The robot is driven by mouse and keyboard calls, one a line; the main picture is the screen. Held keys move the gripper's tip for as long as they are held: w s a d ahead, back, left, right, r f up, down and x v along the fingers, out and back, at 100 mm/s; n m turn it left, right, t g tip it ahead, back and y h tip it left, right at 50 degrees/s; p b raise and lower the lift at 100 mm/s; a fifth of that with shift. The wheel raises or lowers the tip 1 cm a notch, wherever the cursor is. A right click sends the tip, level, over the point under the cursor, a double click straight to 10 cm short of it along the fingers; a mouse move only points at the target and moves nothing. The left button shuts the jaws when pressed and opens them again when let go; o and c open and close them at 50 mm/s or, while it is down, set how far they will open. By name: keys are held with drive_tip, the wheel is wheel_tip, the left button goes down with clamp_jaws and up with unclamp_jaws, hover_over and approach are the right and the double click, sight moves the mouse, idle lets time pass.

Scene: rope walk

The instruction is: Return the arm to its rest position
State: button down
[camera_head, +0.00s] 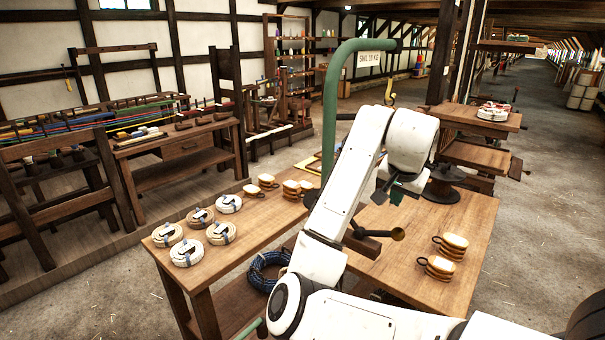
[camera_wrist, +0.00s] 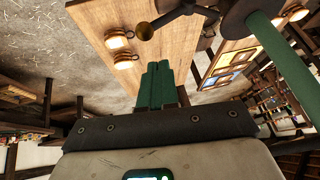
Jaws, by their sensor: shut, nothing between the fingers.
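My white arm (camera_head: 345,190) rises from the bottom of the head view, and its wrist bends down over the wooden table. My gripper (camera_head: 396,193) points down above the table, with dark green fingers. In the wrist view the green fingers (camera_wrist: 158,75) lie side by side, shut with nothing between them. The table top (camera_head: 455,207) shows below and around the gripper. My arm hides part of the table.
Wooden blocks with dark hooks (camera_head: 441,268) stand on the table's right part. Coiled ropes (camera_head: 187,253) lie on its left end. A tall green curved post (camera_head: 331,110) stands close to my arm. Open floor (camera_head: 545,190) lies to the right.

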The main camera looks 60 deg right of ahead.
drive_tip(key=w+a+f+n+t+y, duration=0.1)
drive_tip(key=w+a+f+n, duration=0.45)
drive_tip(key=a+f, duration=0.35)
drive_tip(key=w+a+f+n, duration=0.4)
drive_tip(key=a+f+n, duration=0.3)
drive_tip(key=a+f, duration=0.25)
drive_tip(key=s+a+f+n+y, duration=0.2)
drive_tip(key=a+f, duration=0.4)
drive_tip(key=a, duration=0.4)
drive_tip(key=s+a+f+n+g+y, duration=0.1)
drive_tip(key=s+a+f+n+y, duration=0.1)
drive_tip(key=s+a+f+n, duration=0.2)
drive_tip(key=s+a+f, duration=0.3)
drive_tip(key=a, duration=0.3)
drive_tip(key=shift+a+f+n+y, duration=0.15)
drive_tip(key=shift+a+n+y, duration=0.05)
drive_tip(key=shift+n+y, duration=0.2)
drive_tip(key=shift+s, duration=0.1)
